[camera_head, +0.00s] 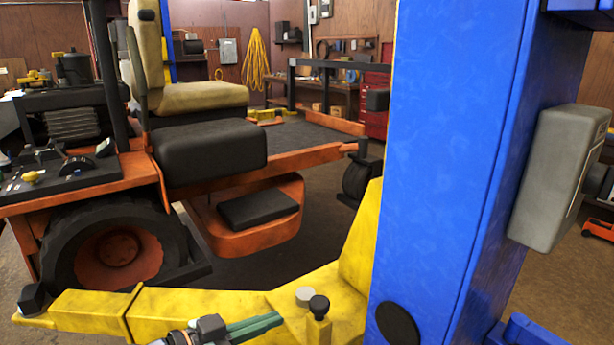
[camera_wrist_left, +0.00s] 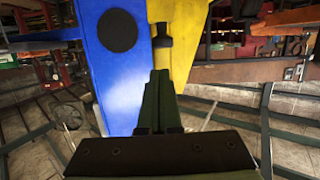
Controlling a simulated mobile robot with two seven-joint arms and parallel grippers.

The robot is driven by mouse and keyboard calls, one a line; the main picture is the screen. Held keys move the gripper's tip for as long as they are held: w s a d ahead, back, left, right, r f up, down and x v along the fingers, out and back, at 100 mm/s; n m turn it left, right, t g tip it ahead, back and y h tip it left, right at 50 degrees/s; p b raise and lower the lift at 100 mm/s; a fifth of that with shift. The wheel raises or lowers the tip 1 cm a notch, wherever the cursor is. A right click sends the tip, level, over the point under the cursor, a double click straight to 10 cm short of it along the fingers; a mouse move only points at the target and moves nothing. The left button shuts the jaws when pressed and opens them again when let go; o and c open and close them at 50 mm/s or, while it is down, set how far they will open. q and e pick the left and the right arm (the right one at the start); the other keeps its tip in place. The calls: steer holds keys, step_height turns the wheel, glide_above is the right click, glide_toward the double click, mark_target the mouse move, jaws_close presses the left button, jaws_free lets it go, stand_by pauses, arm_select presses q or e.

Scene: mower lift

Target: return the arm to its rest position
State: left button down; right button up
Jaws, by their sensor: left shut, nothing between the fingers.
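My left gripper (camera_head: 277,320) shows at the bottom of the head view, its greenish fingers closed together and empty. Its fingertips are in front of the yellow lift arm (camera_head: 200,305), close to a small black knob (camera_head: 319,305) on a yellow post. I cannot tell whether they touch it. In the left wrist view the closed fingers (camera_wrist_left: 160,80) point at the yellow part (camera_wrist_left: 180,35) and the black knob (camera_wrist_left: 161,40), with the blue column (camera_wrist_left: 110,70) to the left. My right gripper is not in view.
The lift's blue column (camera_head: 440,170) fills the right middle, with a grey box (camera_head: 560,175) on its side. An orange mower (camera_head: 235,225) with a black tyre (camera_head: 65,255) and tan seat (camera_head: 200,97) stands behind the yellow arm. A red cabinet (camera_head: 376,100) is farther back.

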arm_select(q)
steer(key=s+a+f+n+t+y+p, duration=0.1)
steer(key=s+f+n+y, duration=0.15)
steer(key=f, duration=0.55)
steer(key=s+a+f+n+t+y+p, duration=0.1)
steer(key=s+a+f+n+y, duration=0.2)
steer(key=f, duration=0.5)
steer(key=s+a+f+n+g+y, duration=0.1)
steer(key=s+a+f+y, duration=0.1)
steer(key=s+f, duration=0.4)
steer(key=s+a+f+n+g+y, duration=0.1)
steer(key=s+a+f+y, duration=0.1)
steer(key=s+f, duration=0.3)
steer(key=s+a, duration=0.1)
steer(key=s, duration=0.3)
steer(key=shift+f, duration=0.4)
